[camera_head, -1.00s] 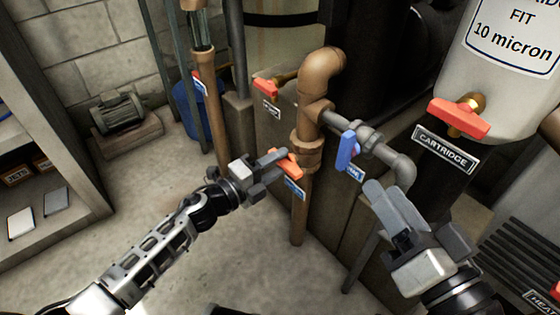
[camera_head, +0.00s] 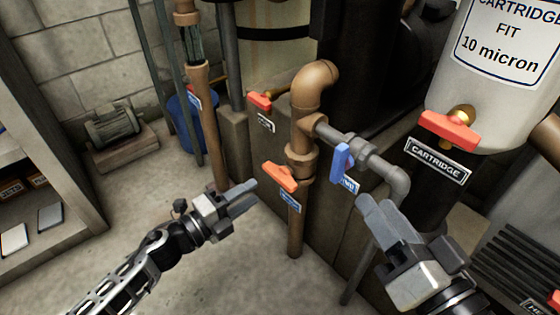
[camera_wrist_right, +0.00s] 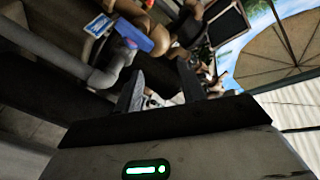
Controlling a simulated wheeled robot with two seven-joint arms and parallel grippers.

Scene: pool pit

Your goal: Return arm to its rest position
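My left gripper (camera_head: 250,194) is in the lower middle of the head view. Its fingers look a little apart and empty, pointing right toward the brown vertical pipe, with a gap to the orange-handled valve (camera_head: 280,177). The orange handle slants across the pipe above a blue tag. My right gripper (camera_head: 377,206) is at the lower right, below the blue valve handle (camera_head: 342,163). Its two fingers stand apart with nothing between them in the right wrist view (camera_wrist_right: 160,93). The blue handle also shows there (camera_wrist_right: 134,35).
A white cartridge tank (camera_head: 490,85) with a red handle (camera_head: 450,131) stands right. A red valve handle (camera_head: 260,101) is behind the pipe. A motor (camera_head: 113,121) sits on a block at left, near a shelf (camera_head: 60,225).

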